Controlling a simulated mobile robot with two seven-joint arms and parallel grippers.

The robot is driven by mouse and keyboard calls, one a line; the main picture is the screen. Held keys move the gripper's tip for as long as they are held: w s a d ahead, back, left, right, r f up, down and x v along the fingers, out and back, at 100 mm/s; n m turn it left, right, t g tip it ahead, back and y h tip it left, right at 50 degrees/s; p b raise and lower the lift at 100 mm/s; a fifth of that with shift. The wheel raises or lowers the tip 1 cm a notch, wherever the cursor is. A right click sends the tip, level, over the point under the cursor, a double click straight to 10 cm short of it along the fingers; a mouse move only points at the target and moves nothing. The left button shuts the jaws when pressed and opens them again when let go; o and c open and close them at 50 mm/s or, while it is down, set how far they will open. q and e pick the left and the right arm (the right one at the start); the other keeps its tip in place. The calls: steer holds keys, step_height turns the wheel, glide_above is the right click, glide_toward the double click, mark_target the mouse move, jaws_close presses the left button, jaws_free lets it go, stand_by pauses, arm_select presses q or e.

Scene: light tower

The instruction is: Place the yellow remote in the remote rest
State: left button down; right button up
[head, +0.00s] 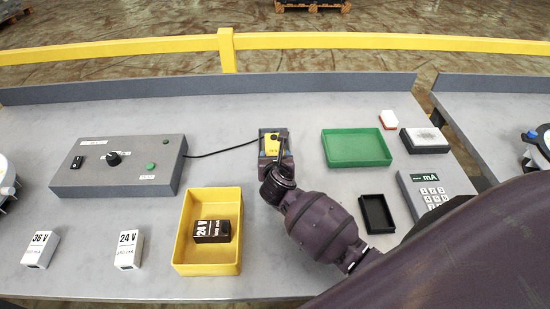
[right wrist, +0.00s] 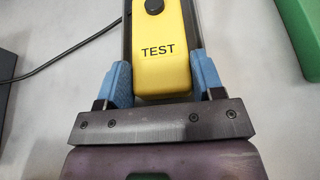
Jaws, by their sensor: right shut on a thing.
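The yellow remote (head: 272,147), marked TEST, is at the middle back of the table. In the right wrist view the remote (right wrist: 162,50) lies between the two blue fingers of my right gripper (right wrist: 160,82), which is shut on it. The dark remote rest (head: 262,133) shows around the remote's far part, and dark edges of the rest (right wrist: 127,40) show along both sides. The remote looks lined up with the rest; I cannot tell whether it touches the bottom. My right gripper (head: 276,162) partly hides both. My left gripper is not in view.
A black cable runs from the grey control box (head: 120,165) to the rest. A green tray (head: 356,148) is to the right. A yellow bin (head: 208,262) holding a black 24 V block (head: 212,231) is in front left. A small black tray (head: 377,213) is near my right arm.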

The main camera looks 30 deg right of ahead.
steer(key=shift+f, duration=0.15)
steer(key=o, duration=0.8)
steer(key=shift+c, duration=0.2)
steer(key=shift+r, duration=0.2)
steer(key=v, duration=1.2)
